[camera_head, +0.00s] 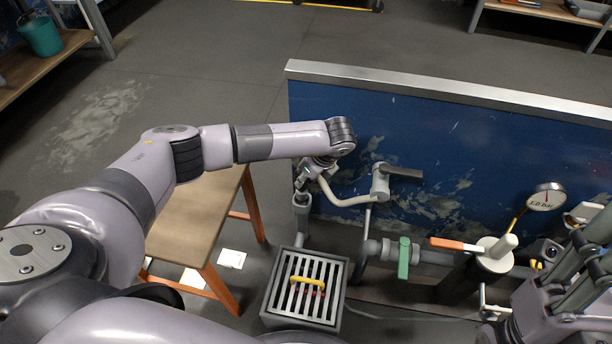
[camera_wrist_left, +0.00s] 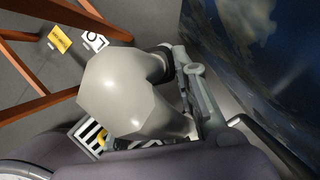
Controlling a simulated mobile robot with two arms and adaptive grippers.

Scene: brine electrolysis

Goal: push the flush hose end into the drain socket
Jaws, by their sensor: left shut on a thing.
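The flush hose (camera_head: 345,200) is a pale, curved tube that runs from my left gripper to a grey wall fitting. My left gripper (camera_head: 308,178) is shut on its end, and the fingers hide much of that end. The drain socket (camera_head: 302,200) is a grey upright pipe with a collar, directly below the gripper. I cannot tell whether the hose end is inside it or just above. In the left wrist view a large pale tube-like shape (camera_wrist_left: 125,95) fills the middle and hides the socket. My right gripper (camera_head: 560,305) is at the lower right, partly cut off.
A floor grate (camera_head: 307,290) with a yellow handle lies in front of the socket. A blue panel (camera_head: 450,150) stands behind. Pipework with a green valve handle (camera_head: 404,257), an orange lever (camera_head: 453,244) and a gauge (camera_head: 546,198) is right. A wooden bench (camera_head: 190,225) is left.

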